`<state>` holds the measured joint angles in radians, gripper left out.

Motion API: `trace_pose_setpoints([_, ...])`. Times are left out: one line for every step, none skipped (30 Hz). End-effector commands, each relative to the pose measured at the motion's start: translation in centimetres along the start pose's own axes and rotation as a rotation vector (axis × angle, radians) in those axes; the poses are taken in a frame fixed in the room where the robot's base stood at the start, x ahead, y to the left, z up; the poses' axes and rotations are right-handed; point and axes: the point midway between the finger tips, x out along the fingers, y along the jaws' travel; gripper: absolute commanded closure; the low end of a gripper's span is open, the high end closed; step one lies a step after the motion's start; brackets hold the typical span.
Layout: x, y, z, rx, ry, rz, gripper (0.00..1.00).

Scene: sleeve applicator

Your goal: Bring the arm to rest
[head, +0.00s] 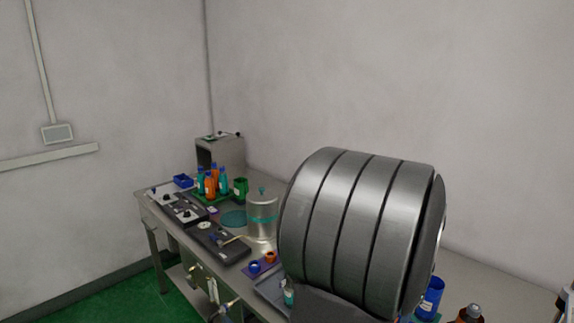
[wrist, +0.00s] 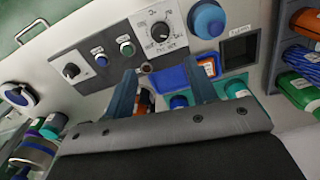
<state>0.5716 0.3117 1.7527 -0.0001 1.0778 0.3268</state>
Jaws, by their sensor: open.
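My gripper (wrist: 160,68) shows in the wrist view, its two blue-grey fingers spread apart with a clear gap. Nothing is held between them. A blue piece (wrist: 168,79) appears beyond the fingers, in the gap between them; I cannot tell its distance. The gripper cannot be made out in the head view, where the near middle of the bench is hidden.
The metal bench (head: 152,211) runs along the wall. It carries a metal canister (head: 262,207), orange and blue bottles (head: 211,184), and a grey box (head: 220,152). The wrist view shows a dial panel (wrist: 160,30) and a blue knob (wrist: 208,20) beyond the fingers.

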Motion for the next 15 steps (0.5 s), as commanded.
trace_pose_setpoints([1.2, 0.0, 0.1, 0.000, -0.004, 0.001, 0.48])
trace_pose_setpoints([1.8, 0.0, 0.1, 0.000, -0.004, 0.001, 0.48])
trace_pose_setpoints([2.6, 0.0, 0.1, 0.000, -0.004, 0.001, 0.48])
trace_pose_setpoints([3.2, 0.0, 0.1, 0.000, -0.005, 0.002, 0.48])
trace_pose_setpoints([3.8, 0.0, 0.1, 0.000, -0.004, 0.001, 0.48])
trace_pose_setpoints([4.6, 0.0, 0.1, 0.000, -0.004, 0.001, 0.48])
trace_pose_setpoints([5.2, 0.0, 0.1, 0.000, -0.005, 0.002, 0.48])
trace_pose_setpoints([5.8, 0.0, 0.1, 0.000, -0.004, 0.001, 0.48])
trace_pose_setpoints([6.6, 0.0, 0.1, 0.000, -0.005, 0.002, 0.48])
trace_pose_setpoints([7.2, 0.0, 0.1, 0.000, -0.004, 0.001, 0.48])
trace_pose_setpoints([7.8, 0.0, 0.1, 0.000, -0.004, 0.001, 0.48])
trace_pose_setpoints([8.6, 0.0, 0.1, 0.000, -0.004, 0.001, 0.48])
trace_pose_setpoints([9.1, 0.0, 0.1, 0.000, -0.004, 0.002, 0.48])
trace_pose_setpoints([9.7, 0.0, 0.1, 0.000, -0.004, 0.001, 0.48])
trace_pose_setpoints([10.5, 0.0, 0.1, 0.000, -0.005, 0.002, 0.48])
